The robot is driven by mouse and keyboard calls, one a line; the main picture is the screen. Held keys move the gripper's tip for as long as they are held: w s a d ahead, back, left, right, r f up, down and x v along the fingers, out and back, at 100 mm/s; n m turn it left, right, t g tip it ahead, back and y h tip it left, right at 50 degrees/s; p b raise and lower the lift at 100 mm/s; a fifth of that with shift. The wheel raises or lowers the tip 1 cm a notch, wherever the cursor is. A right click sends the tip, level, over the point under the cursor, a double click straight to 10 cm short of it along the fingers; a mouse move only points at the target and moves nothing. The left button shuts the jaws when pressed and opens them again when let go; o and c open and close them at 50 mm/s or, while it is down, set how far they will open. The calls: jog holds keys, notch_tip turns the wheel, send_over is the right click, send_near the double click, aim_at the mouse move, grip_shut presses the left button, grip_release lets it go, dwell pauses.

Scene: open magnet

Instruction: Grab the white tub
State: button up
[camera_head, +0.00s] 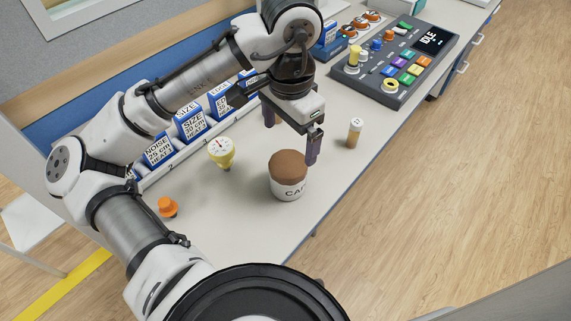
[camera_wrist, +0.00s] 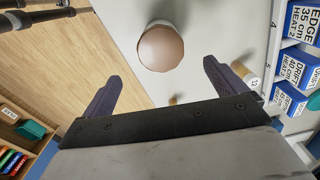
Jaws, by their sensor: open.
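The white tub (camera_head: 289,190) stands upright on the table, with a brown rounded top and dark lettering on its side that is only partly readable. In the wrist view the tub (camera_wrist: 161,49) shows mostly its brown top, beyond and between the two fingertips. My gripper (camera_head: 290,138) is open and empty, with its fingers pointing down. It hangs above the table on the far side of the tub, apart from it. The gripper's spread fingers also show in the wrist view (camera_wrist: 162,70).
A yellow gauge-like item (camera_head: 221,153) and an orange knob (camera_head: 167,207) stand left of the tub. Blue boxes (camera_head: 188,121) line the back edge. A button panel (camera_head: 398,66) lies farther off. Table around the tub is clear.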

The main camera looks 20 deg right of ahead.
aim_at(288, 163)
notch_tip(288, 163, down, 7)
jog(key=shift+s+r+b, duration=0.1)
jog(key=shift+b, duration=0.2)
jog(key=shift+f, duration=2.75)
jog(key=shift+c, duration=0.5)
jog(key=c, duration=1)
jog(key=shift+w+r, duration=0.2)
